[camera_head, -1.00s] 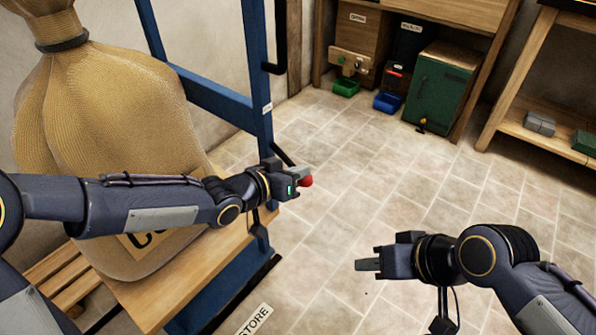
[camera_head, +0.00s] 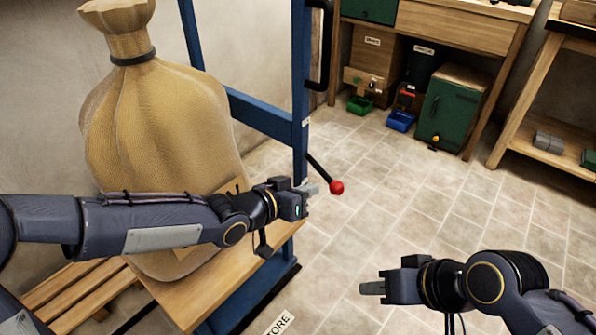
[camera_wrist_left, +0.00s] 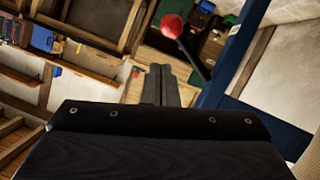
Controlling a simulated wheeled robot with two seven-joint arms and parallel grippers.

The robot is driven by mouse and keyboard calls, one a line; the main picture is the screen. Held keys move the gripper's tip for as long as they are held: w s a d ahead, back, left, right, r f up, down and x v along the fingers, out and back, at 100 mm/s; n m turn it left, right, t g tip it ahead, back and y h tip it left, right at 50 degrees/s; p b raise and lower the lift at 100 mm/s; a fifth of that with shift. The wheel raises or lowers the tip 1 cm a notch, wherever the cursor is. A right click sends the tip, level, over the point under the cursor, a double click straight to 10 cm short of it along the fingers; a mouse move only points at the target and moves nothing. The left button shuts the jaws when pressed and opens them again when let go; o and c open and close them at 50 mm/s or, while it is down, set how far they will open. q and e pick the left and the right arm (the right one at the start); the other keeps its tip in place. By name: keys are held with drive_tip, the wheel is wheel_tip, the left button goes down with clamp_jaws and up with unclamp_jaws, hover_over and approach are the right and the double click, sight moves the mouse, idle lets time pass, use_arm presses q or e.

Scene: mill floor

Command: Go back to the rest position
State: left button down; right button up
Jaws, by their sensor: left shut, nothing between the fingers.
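My left gripper (camera_head: 312,189) is shut and empty in the head view, in front of the blue frame and just left of a red-knobbed lever (camera_head: 336,187). In the left wrist view its two fingers (camera_wrist_left: 161,84) lie together with nothing between them. The red knob (camera_wrist_left: 172,26) shows there above and beyond the fingertips, apart from them. My right gripper (camera_head: 372,288) is at the lower right of the head view, over the floor and pointing left. Its fingers show edge-on, so its opening cannot be judged.
A large tied sack (camera_head: 160,120) stands on a wooden platform (camera_head: 190,290) beside the blue frame (camera_head: 262,112), behind my left arm. A workbench (camera_head: 465,22) with a green cabinet (camera_head: 448,112) and small green and blue bins stands at the back. Tiled floor (camera_head: 400,200) is clear in the middle.

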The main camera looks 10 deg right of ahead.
use_arm(q)
drive_tip(key=s+a+r+n+y, duration=0.1)
drive_tip(key=a+y, duration=0.1)
drive_tip(key=a, duration=0.6)
drive_tip(key=s+a+n+t+y, duration=0.1)
drive_tip(key=a+n+y, duration=0.15)
drive_tip(key=a, duration=0.45)
drive_tip(key=s+a+r+n+y, duration=0.1)
drive_tip(key=a+y, duration=0.1)
drive_tip(key=a, duration=0.6)
drive_tip(key=s+a+f+n+g+y, duration=0.1)
drive_tip(key=s+a+f+n, duration=0.1)
drive_tip(key=s+a, duration=0.5)
drive_tip(key=s+a+f+n+g+y, duration=0.1)
drive_tip(key=s+a+f+n, duration=0.2)
drive_tip(key=s, duration=0.9)
wheel_tip(320, 180, up, 35)
drive_tip(key=p, duration=3.4)
drive_tip(key=shift+s+a+r+g, duration=0.15)
drive_tip(key=shift+s+a+g, duration=0.15)
drive_tip(key=shift+s, duration=0.15)
